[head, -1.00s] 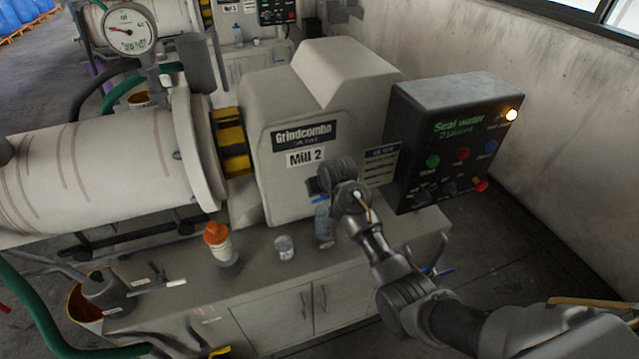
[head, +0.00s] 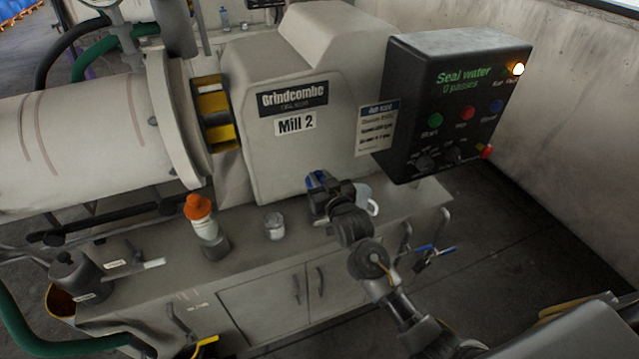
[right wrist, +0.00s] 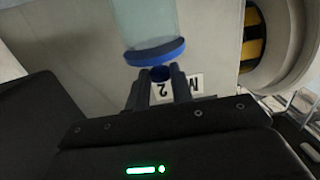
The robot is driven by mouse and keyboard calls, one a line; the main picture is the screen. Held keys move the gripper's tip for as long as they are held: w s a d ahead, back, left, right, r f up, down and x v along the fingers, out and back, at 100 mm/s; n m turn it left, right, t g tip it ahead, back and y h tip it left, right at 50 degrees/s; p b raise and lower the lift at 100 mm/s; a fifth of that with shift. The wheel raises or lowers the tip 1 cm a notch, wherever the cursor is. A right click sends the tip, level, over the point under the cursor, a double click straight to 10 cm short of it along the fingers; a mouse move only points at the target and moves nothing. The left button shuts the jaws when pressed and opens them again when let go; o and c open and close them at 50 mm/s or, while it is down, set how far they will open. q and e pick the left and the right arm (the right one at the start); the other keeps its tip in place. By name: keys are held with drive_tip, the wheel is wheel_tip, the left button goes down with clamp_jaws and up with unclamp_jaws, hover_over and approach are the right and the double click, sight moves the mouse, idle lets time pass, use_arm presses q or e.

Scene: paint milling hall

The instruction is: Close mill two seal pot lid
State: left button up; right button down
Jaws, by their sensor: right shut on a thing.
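My right gripper (head: 322,190) is over the cabinet top (head: 250,262) in front of the Mill 2 housing (head: 290,165). In the right wrist view its two fingers (right wrist: 159,78) are shut on the small knob of a blue round lid (right wrist: 155,51). The clear, pale seal pot (right wrist: 143,20) lies in line beyond the lid, whose disc meets the pot's end, slightly tilted in the picture. I cannot tell whether it is fully seated. In the head view only a bit of blue shows by the fingers; my gripper hides most of the pot. My left gripper is not in view.
An orange-capped bottle (head: 204,228) and a small clear jar (head: 274,226) stand left of my gripper. A pale vessel with a loop handle (head: 367,198) is close on its right. The black seal water panel (head: 450,105) juts out at upper right.

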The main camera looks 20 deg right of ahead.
drive_tip(key=shift+s+f+t+b, duration=0.15)
drive_tip(key=shift+f+t+b, duration=0.2)
drive_tip(key=shift+t+b, duration=0.45)
drive_tip(key=c, duration=1.3)
unclamp_jaws()
drive_tip(key=shift+o, duration=0.2)
drive_tip(key=s+b, duration=0.2)
drive_tip(key=s, duration=0.8)
drive_tip(key=shift+s+d+b, duration=0.3)
drive_tip(key=shift+s+b, duration=0.05)
drive_tip(key=shift+s, duration=0.05)
drive_tip(key=shift+f, duration=0.1)
